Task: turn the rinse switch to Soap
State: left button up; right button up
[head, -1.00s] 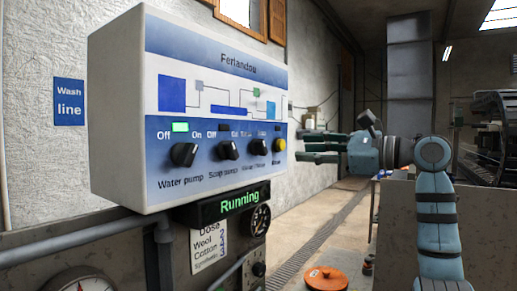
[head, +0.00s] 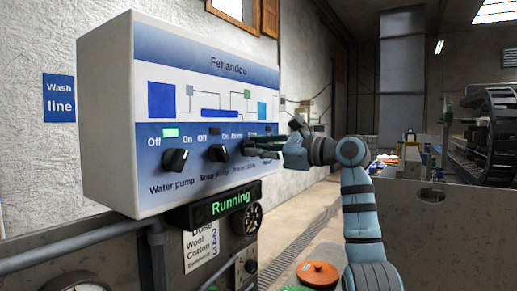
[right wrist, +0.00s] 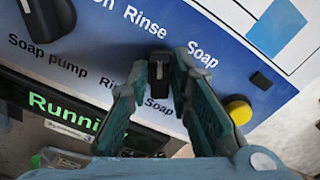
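The rinse switch (right wrist: 158,82) is a small black knob on the white and blue panel (head: 190,65). In the right wrist view it sits between the labels "Rinse" and "Soap", and its top end leans towards "Rinse". My right gripper (right wrist: 160,68) has one finger on each side of the knob, very close to it; I cannot tell whether both fingers touch it. In the head view my right gripper (head: 262,147) reaches the panel from the right and hides the switch. My left gripper is not in view.
The soap pump knob (head: 218,153) and water pump knob (head: 175,160) are to the left. A yellow button (right wrist: 238,109) is right of the fingers. A green "Running" display (head: 213,206) juts out below the panel. An orange round thing (head: 318,273) lies lower right.

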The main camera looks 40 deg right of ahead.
grip_shut()
jog(key=shift+r+m+p, duration=0.15)
jog(key=shift+m+p, duration=0.85)
jog(key=shift+p, duration=0.15)
jog(key=m+p, duration=0.2)
jog(key=m, duration=0.1)
jog(key=shift+d+m+p, duration=0.1)
jog(key=shift+m+p, duration=0.2)
jog(key=m+p, duration=0.2)
jog(key=m, duration=0.1)
jog(key=shift+d+m+p, duration=0.1)
jog(key=shift+m+p, duration=0.65)
jog(key=shift+m, duration=0.95)
jog(key=shift+w, duration=0.1)
